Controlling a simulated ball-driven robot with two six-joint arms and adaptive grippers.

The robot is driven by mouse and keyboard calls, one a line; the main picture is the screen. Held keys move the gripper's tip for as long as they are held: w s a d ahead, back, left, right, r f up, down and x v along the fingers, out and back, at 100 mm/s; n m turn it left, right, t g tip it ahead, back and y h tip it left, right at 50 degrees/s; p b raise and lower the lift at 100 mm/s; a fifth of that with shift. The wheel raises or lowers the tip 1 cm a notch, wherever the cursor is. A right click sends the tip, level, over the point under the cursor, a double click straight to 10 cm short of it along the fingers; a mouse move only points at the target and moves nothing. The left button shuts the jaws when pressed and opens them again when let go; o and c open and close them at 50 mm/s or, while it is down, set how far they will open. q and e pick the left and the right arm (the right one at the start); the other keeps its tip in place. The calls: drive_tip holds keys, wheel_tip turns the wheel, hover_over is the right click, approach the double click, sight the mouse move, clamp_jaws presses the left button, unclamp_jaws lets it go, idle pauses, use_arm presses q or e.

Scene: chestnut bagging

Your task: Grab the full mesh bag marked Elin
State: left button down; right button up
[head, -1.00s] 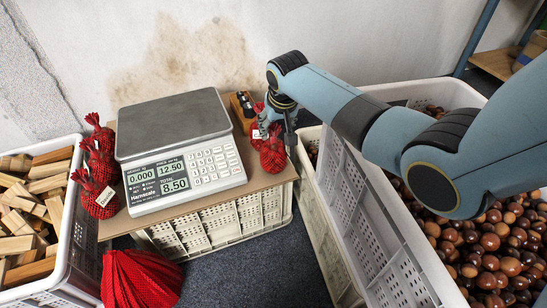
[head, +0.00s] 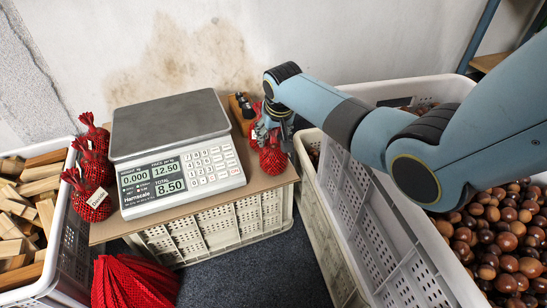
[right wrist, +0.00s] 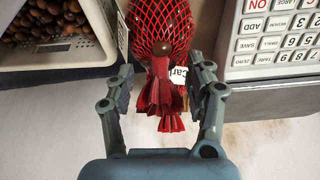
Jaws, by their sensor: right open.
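My right gripper (head: 270,128) is open at the right side of the scale. In the right wrist view its fingers (right wrist: 161,82) stand on either side of the gathered neck of a red mesh bag (right wrist: 160,30). A white tag (right wrist: 179,75) at that neck is partly covered; its letters look like "Carl". In the head view the same bag (head: 272,160) shows below the gripper. More red mesh bags (head: 90,200) stand left of the scale. The front one has a tag (head: 97,198) that seems to read "Dora". I see no tag reading Elin. My left gripper is out of view.
The scale (head: 176,160) fills the middle of the board. A dark-handled tool in a wooden block (head: 241,106) stands behind its right side. A crate of wood pieces (head: 70,225) is at left, a crate of chestnuts (head: 380,225) at right. A red mesh pile (head: 133,282) lies in front.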

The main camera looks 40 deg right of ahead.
clamp_jaws()
drive_tip(key=shift+s, duration=0.1)
idle(0.6)
drive_tip(key=shift+r, duration=0.15)
